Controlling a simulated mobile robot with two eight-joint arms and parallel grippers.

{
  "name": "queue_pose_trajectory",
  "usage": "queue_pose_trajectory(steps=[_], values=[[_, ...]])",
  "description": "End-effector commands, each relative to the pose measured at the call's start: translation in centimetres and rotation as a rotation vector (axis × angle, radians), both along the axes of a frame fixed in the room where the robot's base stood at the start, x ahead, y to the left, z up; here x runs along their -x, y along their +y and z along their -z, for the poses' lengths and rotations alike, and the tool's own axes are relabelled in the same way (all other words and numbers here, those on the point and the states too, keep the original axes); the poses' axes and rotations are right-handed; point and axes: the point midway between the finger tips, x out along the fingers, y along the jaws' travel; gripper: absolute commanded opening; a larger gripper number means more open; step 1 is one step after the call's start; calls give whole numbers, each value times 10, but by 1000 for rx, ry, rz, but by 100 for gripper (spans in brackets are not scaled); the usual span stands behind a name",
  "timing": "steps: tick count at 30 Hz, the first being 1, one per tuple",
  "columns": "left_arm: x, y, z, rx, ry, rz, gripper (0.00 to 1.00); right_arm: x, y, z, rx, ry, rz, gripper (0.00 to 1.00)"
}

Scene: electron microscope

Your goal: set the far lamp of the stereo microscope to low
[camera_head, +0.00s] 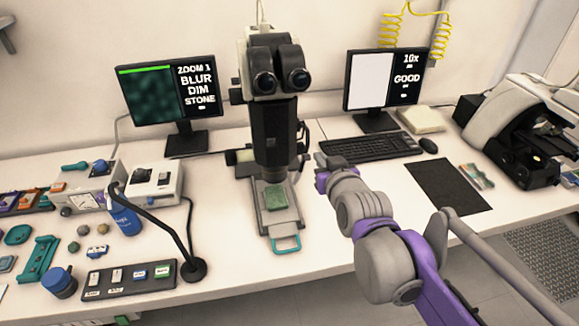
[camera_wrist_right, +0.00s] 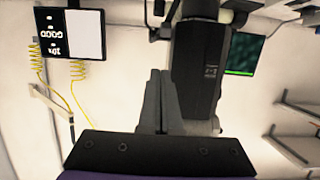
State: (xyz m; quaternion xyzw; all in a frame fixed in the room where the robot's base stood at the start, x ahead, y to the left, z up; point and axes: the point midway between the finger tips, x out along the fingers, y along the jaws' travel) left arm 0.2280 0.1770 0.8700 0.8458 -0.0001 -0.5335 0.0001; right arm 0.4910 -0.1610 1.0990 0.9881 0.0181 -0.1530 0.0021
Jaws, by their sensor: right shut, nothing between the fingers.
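The stereo microscope (camera_head: 271,130) stands at the middle of the bench, with a dark body, twin eyepieces and a pale base. A green sample (camera_head: 275,198) lies on its stage. My right gripper (camera_head: 322,168) is just right of the microscope's lower body, partly hidden by its own wrist. In the right wrist view its fingers (camera_wrist_right: 158,98) are together and empty, beside the dark microscope body (camera_wrist_right: 197,70); contact cannot be told. I cannot make out the far lamp or its setting. My left gripper is not in view.
The left screen (camera_head: 166,92) reads zoom, blur, dim and stone; the right screen (camera_head: 377,80) reads 10x and good. A keyboard (camera_head: 370,147) lies behind my right arm. A gooseneck stand (camera_head: 193,270), a control box (camera_head: 156,183) and small parts crowd the left. Another microscope (camera_head: 520,130) is right.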

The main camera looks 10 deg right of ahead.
Motion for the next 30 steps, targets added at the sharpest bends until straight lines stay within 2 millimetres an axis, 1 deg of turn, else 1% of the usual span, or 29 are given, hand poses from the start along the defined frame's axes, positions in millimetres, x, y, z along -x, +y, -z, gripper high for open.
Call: queue_pose_trajectory(steps=[1,3,6,15,19,23,30], values=[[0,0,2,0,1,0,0,-6,0,-4,0,-21,1,0],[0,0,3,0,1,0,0,-11,0,-9,0,-41,2,0],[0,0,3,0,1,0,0,-13,0,-13,1,-53,2,0],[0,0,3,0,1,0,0,-13,0,-13,0,-53,3,0],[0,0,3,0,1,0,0,-20,1,-11,0,-53,3,0],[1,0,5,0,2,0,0,-37,1,-6,0,-52,3,0],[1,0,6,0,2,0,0,-82,3,6,0,-52,2,0]])
